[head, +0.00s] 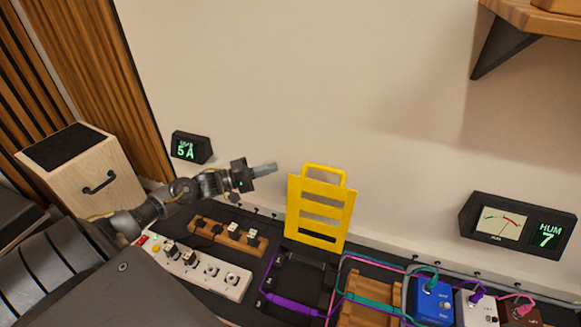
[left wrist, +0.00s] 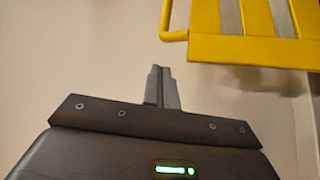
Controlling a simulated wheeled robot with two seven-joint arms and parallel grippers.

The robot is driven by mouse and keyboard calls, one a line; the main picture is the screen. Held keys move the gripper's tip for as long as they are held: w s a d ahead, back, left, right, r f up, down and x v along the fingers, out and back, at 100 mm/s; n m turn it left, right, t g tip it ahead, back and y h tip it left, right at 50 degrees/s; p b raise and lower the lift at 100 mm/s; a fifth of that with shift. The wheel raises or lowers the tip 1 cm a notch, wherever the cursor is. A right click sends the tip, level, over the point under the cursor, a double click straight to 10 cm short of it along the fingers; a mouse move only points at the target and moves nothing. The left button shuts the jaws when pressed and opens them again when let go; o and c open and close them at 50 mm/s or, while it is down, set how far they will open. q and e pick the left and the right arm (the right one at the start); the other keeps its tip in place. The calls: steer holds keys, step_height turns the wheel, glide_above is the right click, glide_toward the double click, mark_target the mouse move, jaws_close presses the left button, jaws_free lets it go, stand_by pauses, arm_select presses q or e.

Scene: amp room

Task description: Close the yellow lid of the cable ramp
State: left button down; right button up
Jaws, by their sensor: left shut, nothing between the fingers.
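The yellow lid (head: 320,212) of the cable ramp stands upright, open, with slots across it and a handle loop at its top. The black ramp base (head: 298,283) lies below it on the bench, with a purple cable running along it. My left gripper (head: 274,168) is shut and empty, left of the lid's top edge and apart from it in the head view. In the left wrist view the lid (left wrist: 245,48) shows at the upper right, beyond the shut fingertips (left wrist: 160,70). My right gripper is not in view.
A white power strip (head: 210,275) and a wooden block with plugs (head: 228,236) lie left of the ramp. A wooden cable holder (head: 370,292) and a blue pedal (head: 432,302) stand to its right. A meter (head: 515,226) is at the right. The wall is close behind.

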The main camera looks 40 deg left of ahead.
arm_select(q)
steer(key=f+b+x, duration=0.1)
steer(key=b+x, duration=0.2)
steer(key=x, duration=0.6)
steer(key=shift+w+d+r, duration=0.2)
steer(key=shift+w+r, duration=0.1)
steer(key=shift+r, duration=0.1)
